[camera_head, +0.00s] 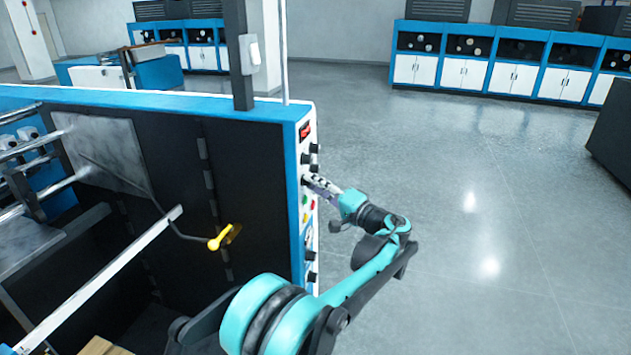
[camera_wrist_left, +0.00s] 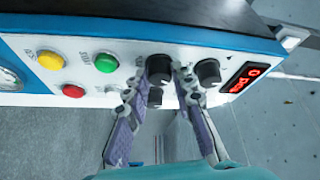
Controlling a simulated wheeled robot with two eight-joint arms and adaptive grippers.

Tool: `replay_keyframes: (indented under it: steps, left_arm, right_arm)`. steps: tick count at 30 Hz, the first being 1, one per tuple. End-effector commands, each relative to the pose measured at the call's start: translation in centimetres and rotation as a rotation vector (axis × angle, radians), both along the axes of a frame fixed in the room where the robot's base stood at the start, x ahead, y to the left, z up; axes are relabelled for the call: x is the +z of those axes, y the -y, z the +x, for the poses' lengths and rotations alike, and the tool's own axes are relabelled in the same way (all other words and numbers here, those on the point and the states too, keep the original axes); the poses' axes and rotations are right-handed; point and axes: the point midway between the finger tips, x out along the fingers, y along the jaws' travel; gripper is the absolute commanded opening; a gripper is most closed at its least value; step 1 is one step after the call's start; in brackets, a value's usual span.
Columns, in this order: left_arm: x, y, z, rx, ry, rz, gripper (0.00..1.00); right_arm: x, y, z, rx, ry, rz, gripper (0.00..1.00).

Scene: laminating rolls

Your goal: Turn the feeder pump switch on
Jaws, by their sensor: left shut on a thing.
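The control panel is on the end face of the blue-and-white machine (camera_head: 297,118). In the left wrist view it carries a black knob (camera_wrist_left: 158,66), another black knob (camera_wrist_left: 208,71) to its right and a smaller dark knob (camera_wrist_left: 155,97) below. My left gripper (camera_head: 309,180) is at the panel, and in the left wrist view its fingers (camera_wrist_left: 160,80) stand either side of the first black knob, shut on it. The small labels are too blurred to read, so I cannot tell which control is the feeder pump switch. My right gripper is out of view.
Yellow (camera_wrist_left: 51,60), green (camera_wrist_left: 106,62) and red (camera_wrist_left: 73,90) buttons sit left of the held knob. A red-lit display (camera_wrist_left: 246,78) is at the right. A yellow-handled lever (camera_head: 219,241) is on the machine's side. The floor (camera_head: 480,230) right of the machine is clear.

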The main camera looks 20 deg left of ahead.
Motion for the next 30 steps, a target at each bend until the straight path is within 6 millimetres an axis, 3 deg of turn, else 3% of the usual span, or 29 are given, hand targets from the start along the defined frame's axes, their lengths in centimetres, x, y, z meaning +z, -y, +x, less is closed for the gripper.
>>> replay_keyframes:
  steps: [15,30]
  left_arm:
    - [0.6,0.0,0.0,0.000,-0.439,0.013,0.00]
    - [0.6,0.0,0.0,0.002,-0.611,0.020,0.00]
  right_arm:
    - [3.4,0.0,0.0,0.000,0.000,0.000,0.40]
    - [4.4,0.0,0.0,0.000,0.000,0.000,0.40]
